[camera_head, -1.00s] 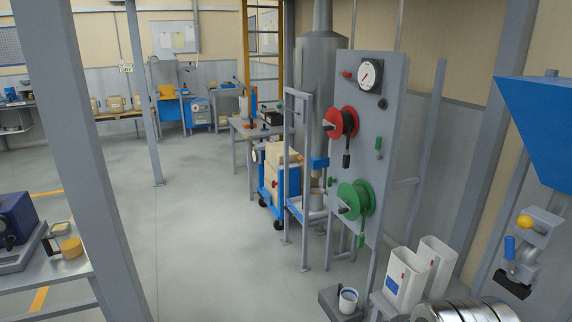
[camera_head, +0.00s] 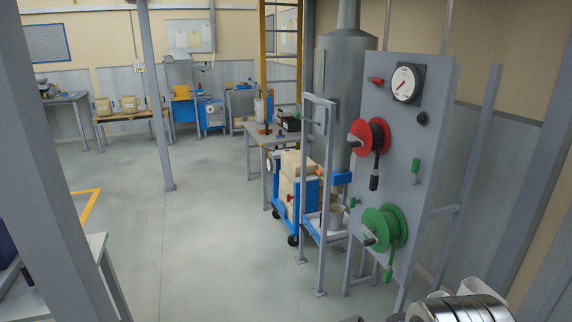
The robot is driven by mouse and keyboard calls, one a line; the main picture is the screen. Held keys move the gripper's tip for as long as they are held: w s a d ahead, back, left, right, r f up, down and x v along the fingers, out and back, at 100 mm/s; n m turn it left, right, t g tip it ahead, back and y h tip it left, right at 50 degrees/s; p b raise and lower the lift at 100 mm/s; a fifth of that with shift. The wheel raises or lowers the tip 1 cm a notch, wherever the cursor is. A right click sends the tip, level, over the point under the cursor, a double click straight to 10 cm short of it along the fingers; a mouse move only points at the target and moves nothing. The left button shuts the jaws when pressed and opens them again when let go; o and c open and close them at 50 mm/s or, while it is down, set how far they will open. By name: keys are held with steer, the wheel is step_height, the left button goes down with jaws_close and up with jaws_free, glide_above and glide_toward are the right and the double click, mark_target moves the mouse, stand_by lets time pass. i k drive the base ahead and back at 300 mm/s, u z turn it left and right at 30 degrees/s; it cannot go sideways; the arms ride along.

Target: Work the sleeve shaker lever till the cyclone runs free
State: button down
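The cyclone (camera_head: 342,90), a tall grey cylinder with a narrow pipe rising from its top, stands right of centre in the head view. Its lower part is partly hidden behind a grey upright frame (camera_head: 305,190) and the panel. I cannot make out for certain which part is the sleeve shaker lever. A blue fitting (camera_head: 342,179) shows low beside the cyclone.
A grey panel (camera_head: 440,130) carries a gauge (camera_head: 405,84), a red reel (camera_head: 372,134) and a green reel (camera_head: 384,226). A blue cart (camera_head: 284,210) with boxes stands left of the frame. A grey post (camera_head: 45,160) rises at left. Open floor (camera_head: 190,240) lies between.

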mark_target(297, 116)
steer(key=u, duration=0.15)
steer(key=i, duration=1.45)
steer(key=u, duration=0.35)
steer(key=i, duration=2)
steer(key=u, duration=0.1)
